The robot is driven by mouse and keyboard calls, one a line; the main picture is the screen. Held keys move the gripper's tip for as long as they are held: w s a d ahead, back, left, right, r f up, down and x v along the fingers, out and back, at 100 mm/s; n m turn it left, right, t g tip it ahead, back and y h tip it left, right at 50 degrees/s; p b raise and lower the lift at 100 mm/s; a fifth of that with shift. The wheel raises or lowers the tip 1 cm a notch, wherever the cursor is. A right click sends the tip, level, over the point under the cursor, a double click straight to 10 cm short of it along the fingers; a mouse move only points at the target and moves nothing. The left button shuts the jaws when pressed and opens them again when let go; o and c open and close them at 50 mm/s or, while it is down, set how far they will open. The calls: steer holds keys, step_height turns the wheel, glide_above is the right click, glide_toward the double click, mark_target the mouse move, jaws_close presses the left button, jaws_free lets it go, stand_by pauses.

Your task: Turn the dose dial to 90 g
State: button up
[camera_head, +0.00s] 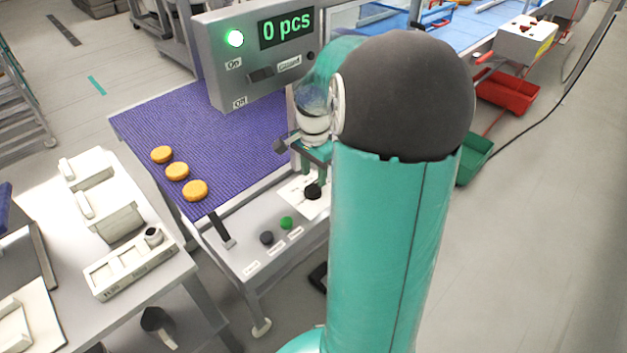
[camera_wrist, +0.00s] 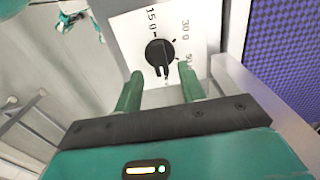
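The dose dial (camera_wrist: 158,50) is a black round knob with a raised grip bar on a white plate (camera_wrist: 126,25). In the wrist view, the bar's white-marked end points toward the bottom of the picture, between my fingers. Printed labels, including 15 and 30, stand around it; the lowest right label is partly hidden by a finger. In the head view the dial (camera_head: 313,192) sits at the front panel's right. My gripper (camera_wrist: 160,72) is open, its green fingers apart on either side of the bar's end. I cannot tell whether they touch it. It also shows in the head view (camera_head: 311,172).
A purple belt (camera_head: 240,130) carries three orange rounds (camera_head: 177,171). A grey display box (camera_head: 222,75) reads 0 pcs with a green lamp lit. Green (camera_head: 286,223) and dark (camera_head: 267,238) buttons sit left of the dial. A white table (camera_head: 60,240) stands left.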

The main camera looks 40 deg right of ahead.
mark_target(312, 184)
steer(key=shift+f, duration=1.65)
jaws_close()
steer(key=shift+n, duration=0.3)
steer(key=n, duration=0.5)
steer(key=shift+w, duration=0.1)
steer(key=n, duration=0.6)
steer(key=shift+a, duration=0.1)
steer(key=shift+n, duration=0.3)
